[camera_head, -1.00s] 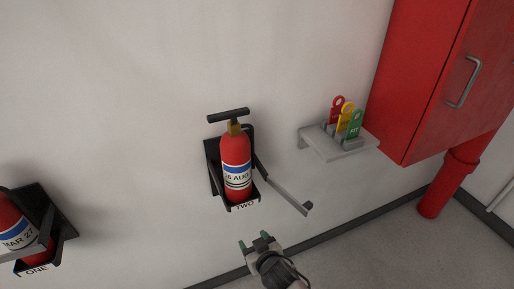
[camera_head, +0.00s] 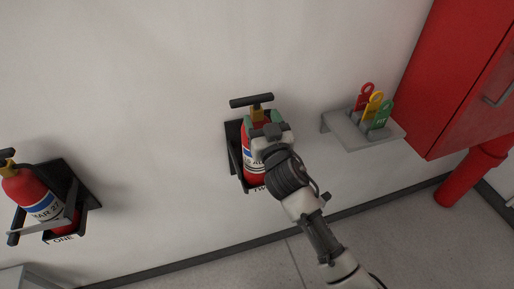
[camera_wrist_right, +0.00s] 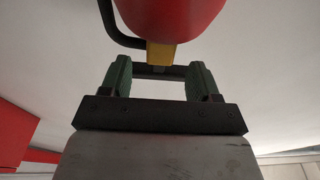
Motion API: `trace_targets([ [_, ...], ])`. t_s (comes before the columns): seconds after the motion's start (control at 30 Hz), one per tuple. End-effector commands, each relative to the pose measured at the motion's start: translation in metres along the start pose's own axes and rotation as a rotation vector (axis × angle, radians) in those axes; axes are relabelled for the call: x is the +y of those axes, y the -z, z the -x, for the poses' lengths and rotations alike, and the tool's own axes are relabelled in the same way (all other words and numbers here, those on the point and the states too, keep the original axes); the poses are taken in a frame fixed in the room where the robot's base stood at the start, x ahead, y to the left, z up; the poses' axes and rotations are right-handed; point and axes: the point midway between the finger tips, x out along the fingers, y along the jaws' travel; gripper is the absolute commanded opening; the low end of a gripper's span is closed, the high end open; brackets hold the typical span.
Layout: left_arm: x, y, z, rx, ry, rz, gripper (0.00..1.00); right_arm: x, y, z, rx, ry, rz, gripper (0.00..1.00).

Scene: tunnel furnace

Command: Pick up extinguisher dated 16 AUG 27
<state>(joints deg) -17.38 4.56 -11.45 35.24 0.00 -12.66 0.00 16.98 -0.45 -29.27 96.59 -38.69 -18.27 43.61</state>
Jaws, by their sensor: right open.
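The red extinguisher (camera_head: 249,158) sits upright in the wall bracket marked TWO, with a yellow valve and a black T-handle (camera_head: 251,100) on top. Its label read 16 AUG earlier; now my gripper covers most of it. My right gripper (camera_head: 267,129) is open in front of its upper body. In the right wrist view, the red body (camera_wrist_right: 170,18) and yellow valve (camera_wrist_right: 160,52) lie just beyond the green fingers, with a dark bar showing across the gap between them. I cannot tell whether the fingers touch anything. My left gripper is not in view.
Another red extinguisher (camera_head: 33,197), labelled MAR 27, is in bracket ONE at the left. A grey wall shelf (camera_head: 345,127) with red, yellow and green tags is right of my gripper. A red cabinet (camera_head: 452,75) and red pipe (camera_head: 464,178) stand farther right.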

Motion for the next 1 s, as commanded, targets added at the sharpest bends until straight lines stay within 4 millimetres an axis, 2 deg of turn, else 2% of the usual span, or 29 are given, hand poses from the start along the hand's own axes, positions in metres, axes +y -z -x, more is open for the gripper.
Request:
trace_targets([
  [0.1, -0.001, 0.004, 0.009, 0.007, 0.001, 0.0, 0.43, 0.0, 0.002, -0.019, 0.0, 0.0, 0.001, 0.62],
  [0.27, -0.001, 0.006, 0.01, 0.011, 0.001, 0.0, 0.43, 0.0, 0.0, -0.039, 0.001, 0.0, 0.0, 0.62],
  [0.57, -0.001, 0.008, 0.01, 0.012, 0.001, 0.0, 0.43, 0.001, -0.002, -0.043, 0.0, 0.0, 0.0, 0.62],
  [0.9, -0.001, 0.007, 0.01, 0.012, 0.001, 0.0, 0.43, 0.001, -0.002, -0.043, 0.0, 0.0, 0.0, 0.11],
  [1.0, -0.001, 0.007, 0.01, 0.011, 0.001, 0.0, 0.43, 0.001, -0.002, -0.043, 0.0, 0.0, 0.0, 0.0],
])
